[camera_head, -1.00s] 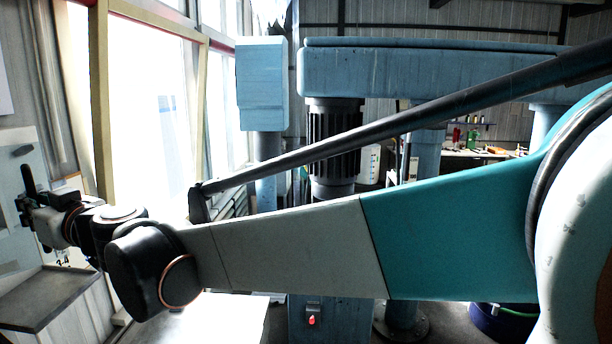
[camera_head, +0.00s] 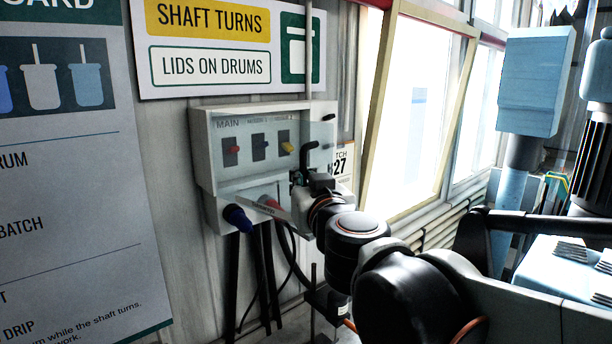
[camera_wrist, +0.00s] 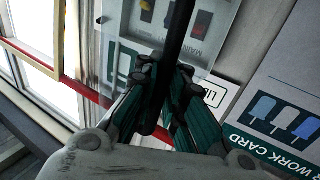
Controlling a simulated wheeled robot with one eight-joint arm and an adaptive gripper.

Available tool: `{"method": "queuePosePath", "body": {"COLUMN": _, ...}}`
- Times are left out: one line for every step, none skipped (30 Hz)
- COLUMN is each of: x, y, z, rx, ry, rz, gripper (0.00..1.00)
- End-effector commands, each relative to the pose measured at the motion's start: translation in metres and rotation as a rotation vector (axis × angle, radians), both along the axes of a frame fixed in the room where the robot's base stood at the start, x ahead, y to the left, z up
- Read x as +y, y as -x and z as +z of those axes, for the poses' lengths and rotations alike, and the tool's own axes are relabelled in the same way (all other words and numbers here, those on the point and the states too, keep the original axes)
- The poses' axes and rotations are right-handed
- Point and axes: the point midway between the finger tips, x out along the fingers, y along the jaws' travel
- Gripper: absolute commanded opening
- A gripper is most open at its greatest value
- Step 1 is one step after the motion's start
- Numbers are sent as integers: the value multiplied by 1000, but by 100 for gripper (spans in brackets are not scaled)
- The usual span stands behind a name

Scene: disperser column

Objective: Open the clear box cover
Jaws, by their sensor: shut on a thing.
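The clear box cover (camera_head: 322,138) is a see-through pane over the front of a pale switch box (camera_head: 204,150) on the wall in the head view. Its right edge shows past the box body; I cannot tell whether it stands ajar. A dark handle (camera_head: 306,156) is on its right part. My gripper (camera_head: 299,178) is at this handle, partly hidden by my wrist. In the wrist view, my gripper (camera_wrist: 158,100) is shut on the dark bar (camera_wrist: 178,40) of the handle, with the clear cover (camera_wrist: 135,52) behind it.
Behind the cover are red, dark and yellow switches (camera_head: 287,147). A blue plug (camera_head: 238,218) and a red one (camera_head: 271,204) sit below, with hanging cables (camera_head: 265,270). A work card board (camera_head: 70,190) is at left, a window (camera_head: 410,110) at right.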

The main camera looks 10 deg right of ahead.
Motion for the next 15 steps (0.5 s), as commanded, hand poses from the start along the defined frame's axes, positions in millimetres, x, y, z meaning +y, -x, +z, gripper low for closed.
{"method": "queuePosePath", "body": {"x": 5, "y": 7, "z": -2, "rx": 0, "ry": 2, "rz": -2, "gripper": 0}}
{"method": "queuePosePath", "body": {"x": 8, "y": 9, "z": -2, "rx": 0, "ry": 2, "rz": -2, "gripper": 0}}
{"method": "queuePosePath", "body": {"x": 12, "y": 13, "z": -2, "rx": 0, "ry": 2, "rz": -2, "gripper": 0}}
{"method": "queuePosePath", "body": {"x": 15, "y": 15, "z": -2, "rx": 0, "ry": 2, "rz": -3, "gripper": 0}}
{"method": "queuePosePath", "body": {"x": 19, "y": 18, "z": -2, "rx": 0, "ry": 1, "rz": -2, "gripper": 0}}
{"method": "queuePosePath", "body": {"x": 23, "y": 21, "z": -3, "rx": 0, "ry": 1, "rz": -3, "gripper": 0}}
{"method": "queuePosePath", "body": {"x": 26, "y": 23, "z": -3, "rx": 0, "ry": 1, "rz": -2, "gripper": 0}}
{"method": "queuePosePath", "body": {"x": 29, "y": 25, "z": -3, "rx": 0, "ry": 1, "rz": -2, "gripper": 0}}
{"method": "queuePosePath", "body": {"x": 32, "y": 27, "z": -3, "rx": 0, "ry": 1, "rz": -3, "gripper": 0}}
{"method": "queuePosePath", "body": {"x": 35, "y": 29, "z": -3, "rx": 0, "ry": 1, "rz": -2, "gripper": 0}}
{"method": "queuePosePath", "body": {"x": 38, "y": 31, "z": -3, "rx": 0, "ry": 1, "rz": -3, "gripper": 0}}
{"method": "queuePosePath", "body": {"x": 41, "y": 33, "z": -3, "rx": 0, "ry": 1, "rz": -3, "gripper": 0}}
{"method": "queuePosePath", "body": {"x": 43, "y": 35, "z": -3, "rx": 0, "ry": 1, "rz": -2, "gripper": 0}}
{"method": "queuePosePath", "body": {"x": 45, "y": 36, "z": -3, "rx": 0, "ry": 1, "rz": -3, "gripper": 0}}
{"method": "queuePosePath", "body": {"x": 48, "y": 37, "z": -3, "rx": 0, "ry": 1, "rz": -4, "gripper": 0}}
